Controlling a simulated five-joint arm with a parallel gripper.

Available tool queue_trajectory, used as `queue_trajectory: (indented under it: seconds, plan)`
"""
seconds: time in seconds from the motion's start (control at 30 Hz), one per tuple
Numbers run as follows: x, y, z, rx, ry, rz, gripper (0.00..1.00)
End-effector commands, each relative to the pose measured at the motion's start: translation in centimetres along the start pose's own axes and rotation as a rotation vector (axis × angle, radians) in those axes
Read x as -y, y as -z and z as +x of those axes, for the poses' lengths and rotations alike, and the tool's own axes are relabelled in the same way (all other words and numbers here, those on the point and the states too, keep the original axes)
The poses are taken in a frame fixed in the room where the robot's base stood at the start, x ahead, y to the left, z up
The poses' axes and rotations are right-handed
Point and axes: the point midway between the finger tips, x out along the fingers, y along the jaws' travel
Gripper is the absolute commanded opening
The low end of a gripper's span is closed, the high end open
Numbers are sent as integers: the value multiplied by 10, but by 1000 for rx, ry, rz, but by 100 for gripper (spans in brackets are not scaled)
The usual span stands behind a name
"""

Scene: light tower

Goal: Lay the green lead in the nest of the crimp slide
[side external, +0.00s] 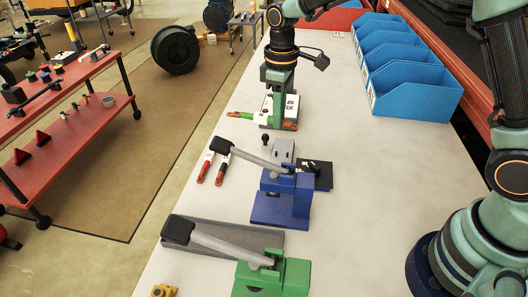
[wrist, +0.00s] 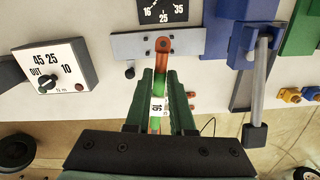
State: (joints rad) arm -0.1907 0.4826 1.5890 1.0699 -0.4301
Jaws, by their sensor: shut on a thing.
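My gripper (side external: 275,119) is shut on the green lead (side external: 245,116), which has orange ends and a green middle. In the wrist view, the fingers (wrist: 161,95) grip the lead (wrist: 158,88) around its white, marked section. Its orange ring tip (wrist: 164,46) overlaps the grey crimp slide (wrist: 192,43); whether it touches is unclear. The slide (side external: 283,151) lies just in front of the gripper in the side view, with a black knob (side external: 265,139) at its left. I cannot make out the nest. The fingers hide part of the lead.
The blue press (side external: 285,198) and green press (side external: 275,277) stand in front, their long handles reaching left. A white dial box (wrist: 50,72) is close to the gripper. Other leads (side external: 206,168) lie left of the blue press. Blue bins (side external: 415,88) line the back right.

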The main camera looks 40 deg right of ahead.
Motion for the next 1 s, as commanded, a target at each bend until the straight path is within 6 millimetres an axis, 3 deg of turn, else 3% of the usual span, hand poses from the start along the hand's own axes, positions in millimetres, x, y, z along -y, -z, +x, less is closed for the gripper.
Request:
queue_trajectory:
  seconds: [0.7,1.0]
  plan:
    - [34,-13,51,2,0,1177,0]
    - [40,-15,59,0,0,1395,0]
